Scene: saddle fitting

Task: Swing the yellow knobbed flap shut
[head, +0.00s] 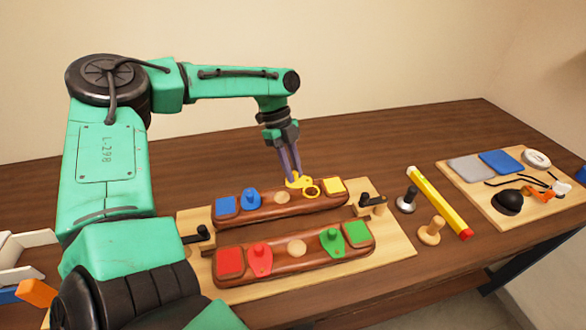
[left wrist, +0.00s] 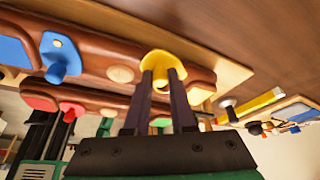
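The yellow knobbed flap (head: 297,182) is on the far brown wooden bar (head: 272,205), near its right end. In the left wrist view the yellow flap (left wrist: 162,60) lies right at my fingertips. My left gripper (head: 291,176) reaches down from above, with its two dark fingers on either side of the knob. A narrow gap shows between the fingers (left wrist: 160,75). The knob is partly hidden, so I cannot tell whether they grip it. My right gripper is not in view.
A blue knobbed flap (head: 251,199) is on the same bar. A near bar (head: 295,256) carries red and green flaps. Both bars sit on a pale board (head: 390,255). To the right are a yellow stick (head: 440,202), two knobbed pegs and a board of small objects (head: 470,200).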

